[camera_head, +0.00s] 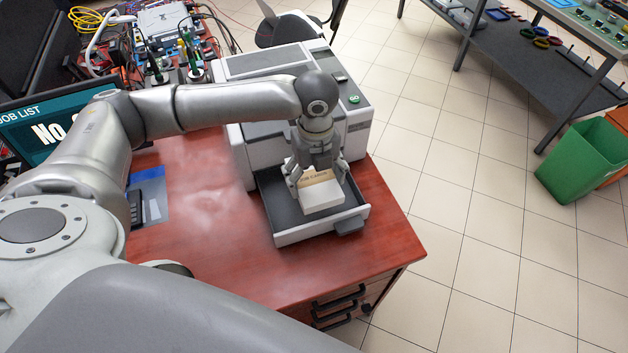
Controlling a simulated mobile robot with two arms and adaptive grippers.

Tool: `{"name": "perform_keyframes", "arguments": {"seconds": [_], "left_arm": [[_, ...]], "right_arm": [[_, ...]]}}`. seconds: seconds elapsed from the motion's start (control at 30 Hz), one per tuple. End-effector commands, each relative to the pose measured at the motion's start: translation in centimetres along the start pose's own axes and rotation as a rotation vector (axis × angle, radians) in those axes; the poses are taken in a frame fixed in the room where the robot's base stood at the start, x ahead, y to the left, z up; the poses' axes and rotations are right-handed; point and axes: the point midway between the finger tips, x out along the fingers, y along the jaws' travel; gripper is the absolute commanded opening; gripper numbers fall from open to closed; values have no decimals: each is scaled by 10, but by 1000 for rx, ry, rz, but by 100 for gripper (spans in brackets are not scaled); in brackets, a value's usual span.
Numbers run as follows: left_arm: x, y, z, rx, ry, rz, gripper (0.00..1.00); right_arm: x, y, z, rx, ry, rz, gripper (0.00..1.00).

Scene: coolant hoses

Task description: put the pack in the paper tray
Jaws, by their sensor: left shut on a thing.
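The tray is a dark-floored drawer with a light front, pulled out from the grey printer (262,152). My left gripper (318,181) reaches down over the tray and is shut on the pack, its fingers on either side. The pack is over the tray's inside; I cannot tell whether it touches the floor. My right gripper is not in view.
The printer stands on a red wooden desk (215,255) with black-handled drawers. A screen (45,125) and cluttered electronics (160,50) are at the left and back. A green bin (585,160) and a workbench stand to the right. The tiled floor between is clear.

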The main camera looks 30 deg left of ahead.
Motion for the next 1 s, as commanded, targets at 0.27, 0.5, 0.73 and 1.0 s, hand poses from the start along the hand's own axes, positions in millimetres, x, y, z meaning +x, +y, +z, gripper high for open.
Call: {"name": "perform_keyframes", "arguments": {"seconds": [0.27, 0.5, 0.73, 1.0], "left_arm": [[20, -4, 17, -2, 0, 0, 49], [49, -4, 18, 2, -1, 0, 49], [52, -5, 18, 2, -1, -2, 49], [58, -4, 18, 0, -1, 0, 49]], "right_arm": [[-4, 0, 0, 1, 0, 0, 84], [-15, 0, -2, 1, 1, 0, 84], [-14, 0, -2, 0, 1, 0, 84], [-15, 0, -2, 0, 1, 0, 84]]}}
